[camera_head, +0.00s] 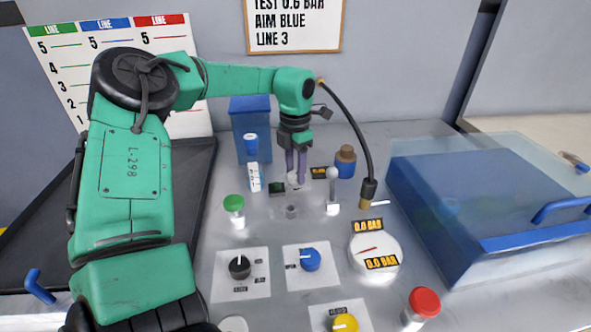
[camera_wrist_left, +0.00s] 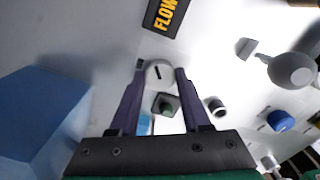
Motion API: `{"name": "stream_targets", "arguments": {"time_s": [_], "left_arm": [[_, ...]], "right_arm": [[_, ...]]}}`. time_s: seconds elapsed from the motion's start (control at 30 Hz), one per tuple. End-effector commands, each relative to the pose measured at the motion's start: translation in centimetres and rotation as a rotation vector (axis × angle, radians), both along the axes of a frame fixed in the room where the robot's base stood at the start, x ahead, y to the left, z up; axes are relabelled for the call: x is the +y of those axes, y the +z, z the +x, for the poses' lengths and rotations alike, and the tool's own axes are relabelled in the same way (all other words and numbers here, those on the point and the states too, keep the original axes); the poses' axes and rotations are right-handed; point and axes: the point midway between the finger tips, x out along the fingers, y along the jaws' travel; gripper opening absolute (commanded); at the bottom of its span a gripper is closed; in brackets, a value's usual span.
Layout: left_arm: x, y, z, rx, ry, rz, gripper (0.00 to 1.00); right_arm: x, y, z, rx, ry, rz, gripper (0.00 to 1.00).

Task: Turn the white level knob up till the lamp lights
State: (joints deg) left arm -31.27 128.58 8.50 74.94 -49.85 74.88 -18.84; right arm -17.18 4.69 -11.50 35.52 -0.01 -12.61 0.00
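The white level knob (camera_head: 294,180) stands on the grey panel below my left gripper (camera_head: 296,181). In the left wrist view the knob (camera_wrist_left: 159,73) has a short black mark, slightly tilted. It sits between the purple fingertips (camera_wrist_left: 160,70), which appear to touch it on both sides, so the gripper looks shut on it. Beside the knob is a small dark green square (camera_head: 277,188), also in the wrist view (camera_wrist_left: 166,106); it does not glow, and I cannot tell if it is the lamp. A small grey cylinder (camera_head: 291,211) stands nearer. My right gripper is not in view.
A lever with a round grey head (camera_head: 333,174) and a hose nozzle (camera_head: 368,190) stand right of the knob. A green button (camera_head: 233,203), black knob (camera_head: 240,266), blue knob (camera_head: 310,260) and gauge (camera_head: 375,248) lie nearer. A blue box (camera_head: 250,120) stands behind.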

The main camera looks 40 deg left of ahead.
Motion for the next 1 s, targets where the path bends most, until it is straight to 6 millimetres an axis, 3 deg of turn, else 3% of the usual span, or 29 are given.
{"name": "stream_targets", "arguments": {"time_s": [0.03,0.07,0.47,0.57,0.83,1.0], "left_arm": [[0.0,0.1,0.1,-0.003,0.001,0.001,0.66],[0.0,0.1,0.1,-0.003,0.001,0.000,0.77],[0.0,0.8,0.1,-0.004,0.003,0.001,0.77],[0.0,2.7,0.1,-0.006,0.002,0.002,0.77],[0.1,10.9,0.1,-0.006,0.004,0.004,0.77],[0.0,14.1,0.1,-0.004,0.003,0.002,0.77]], "right_arm": [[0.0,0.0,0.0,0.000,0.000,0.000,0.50],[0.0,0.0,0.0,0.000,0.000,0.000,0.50],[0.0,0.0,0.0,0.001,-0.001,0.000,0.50],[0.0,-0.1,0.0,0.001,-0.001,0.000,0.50],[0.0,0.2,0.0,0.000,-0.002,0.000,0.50],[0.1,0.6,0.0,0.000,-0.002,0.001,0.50]]}}
